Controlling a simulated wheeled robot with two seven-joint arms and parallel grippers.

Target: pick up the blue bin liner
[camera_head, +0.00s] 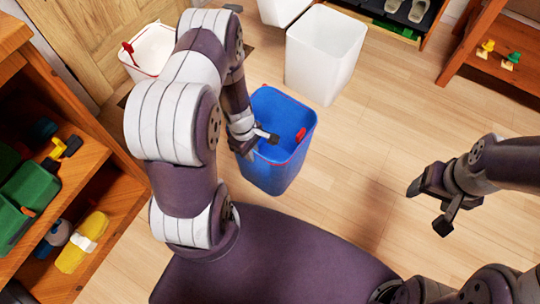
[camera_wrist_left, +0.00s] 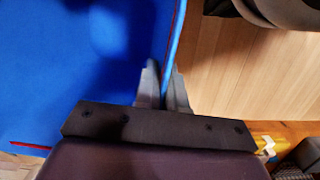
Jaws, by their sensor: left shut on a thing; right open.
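The blue bin liner (camera_head: 270,172) is an open, upright, bin-shaped thing with red marks at its rim, standing on the floor in the middle of the head view. My left gripper (camera_head: 257,142) is at its near left rim, shut on its wall. In the left wrist view the liner (camera_wrist_left: 75,75) fills the left side, and the fingers of my left gripper (camera_wrist_left: 163,88) sit on either side of its red-edged wall. My right gripper (camera_head: 432,212) is open and empty above the floor at the right, apart from the liner.
A white bin (camera_head: 325,55) stands just behind the liner, and a white bin with a red part (camera_head: 150,50) stands at the back left. A wooden shelf (camera_head: 85,160) with toys is close on the left. The floor (camera_head: 385,120) to the right is clear.

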